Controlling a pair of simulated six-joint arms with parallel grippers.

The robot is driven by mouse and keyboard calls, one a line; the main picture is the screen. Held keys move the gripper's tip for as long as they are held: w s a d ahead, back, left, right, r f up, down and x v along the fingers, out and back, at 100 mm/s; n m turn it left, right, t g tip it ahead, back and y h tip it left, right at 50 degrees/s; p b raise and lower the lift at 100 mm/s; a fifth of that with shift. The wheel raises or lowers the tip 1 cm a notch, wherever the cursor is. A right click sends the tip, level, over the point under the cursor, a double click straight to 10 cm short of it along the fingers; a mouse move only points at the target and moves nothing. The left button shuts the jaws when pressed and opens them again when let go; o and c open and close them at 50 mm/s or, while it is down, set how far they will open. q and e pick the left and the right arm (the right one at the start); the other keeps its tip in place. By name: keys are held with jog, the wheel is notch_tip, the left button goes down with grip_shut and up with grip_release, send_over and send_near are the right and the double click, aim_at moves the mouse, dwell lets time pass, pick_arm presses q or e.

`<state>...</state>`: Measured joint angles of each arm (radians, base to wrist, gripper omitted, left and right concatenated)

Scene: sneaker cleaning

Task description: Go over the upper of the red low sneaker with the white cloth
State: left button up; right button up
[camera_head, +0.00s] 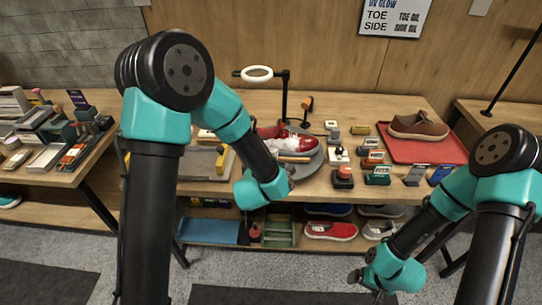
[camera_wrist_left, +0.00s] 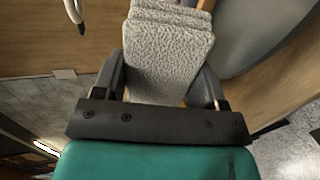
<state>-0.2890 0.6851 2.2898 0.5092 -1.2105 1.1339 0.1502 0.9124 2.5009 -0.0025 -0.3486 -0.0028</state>
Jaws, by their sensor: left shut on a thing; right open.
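A red sneaker (camera_head: 270,131) with white parts sits on a round grey stand (camera_head: 313,156) at the middle of the bench, partly hidden behind my left forearm. My left gripper (camera_wrist_left: 160,82) is shut on a folded, whitish-grey, rough-textured cloth (camera_wrist_left: 168,45), seen in the left wrist view. In the head view my left wrist is in front of the stand's near edge, and its fingers are mostly hidden. I cannot tell whether the cloth touches the sneaker. My right gripper (camera_head: 368,286) is open and empty, low in front of the bench at the right.
A ring lamp (camera_head: 257,73) on a black post stands behind the sneaker. Small boxes and bottles (camera_head: 372,158) crowd the bench right of the stand. A brown-red shoe (camera_head: 417,127) lies on a red tray (camera_head: 400,153). More shoes (camera_head: 330,231) sit on the lower shelf.

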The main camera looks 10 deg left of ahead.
pick_arm(q)
jog(key=shift+s+a+n+y, duration=0.3)
jog(key=shift+y, duration=0.1)
jog(key=shift+w, duration=0.15)
jog(key=shift+x, duration=2.85)
jog(key=shift+w+a, duration=0.1)
jog(key=shift+w, duration=0.15)
jog(key=shift+w+d, duration=0.15)
jog(key=shift+d, duration=0.85)
jog(key=shift+w+d, duration=0.15)
jog(key=shift+d, duration=0.85)
jog(key=shift+d, duration=0.1)
